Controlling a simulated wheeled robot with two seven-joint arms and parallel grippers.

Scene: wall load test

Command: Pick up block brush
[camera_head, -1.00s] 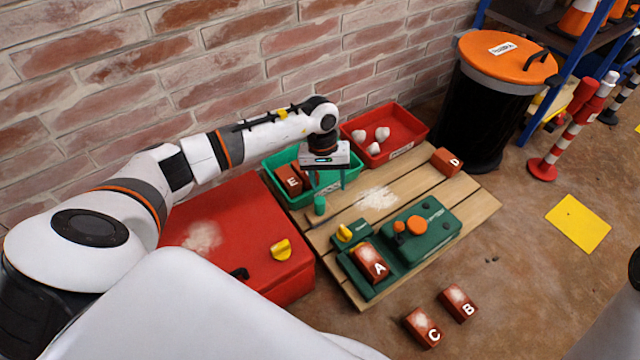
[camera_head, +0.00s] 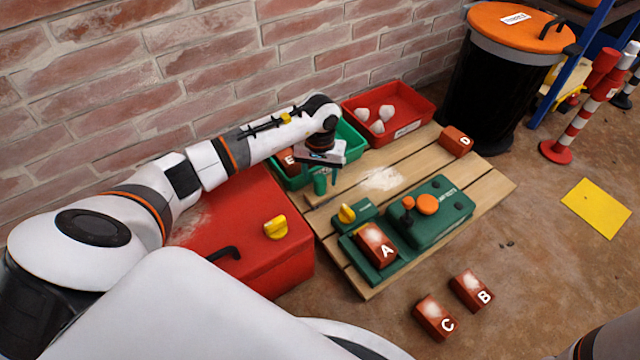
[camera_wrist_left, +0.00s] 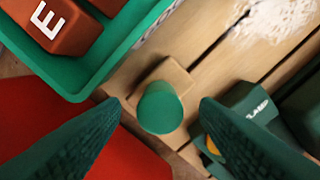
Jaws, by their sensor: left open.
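The block brush (camera_head: 319,185) shows in the head view as a short green handle near the left end of the wooden pallet, beside the green bin. In the left wrist view the brush's round green handle (camera_wrist_left: 160,110) stands on a light wooden block (camera_wrist_left: 165,75). My left gripper (camera_head: 327,180) is open and points down at the brush. In the left wrist view its two green fingers lie on either side of the handle, with gaps visible on both sides. I cannot tell how far the fingertips reach down beside it. My right gripper is not in view.
The green bin (camera_head: 349,138) with brick E (camera_wrist_left: 60,25) is close to the left finger. A red chest (camera_head: 245,250) stands left of the pallet (camera_head: 490,195). A green fixture (camera_head: 440,212) and brick A (camera_head: 377,246) are to the right. A brick wall is behind.

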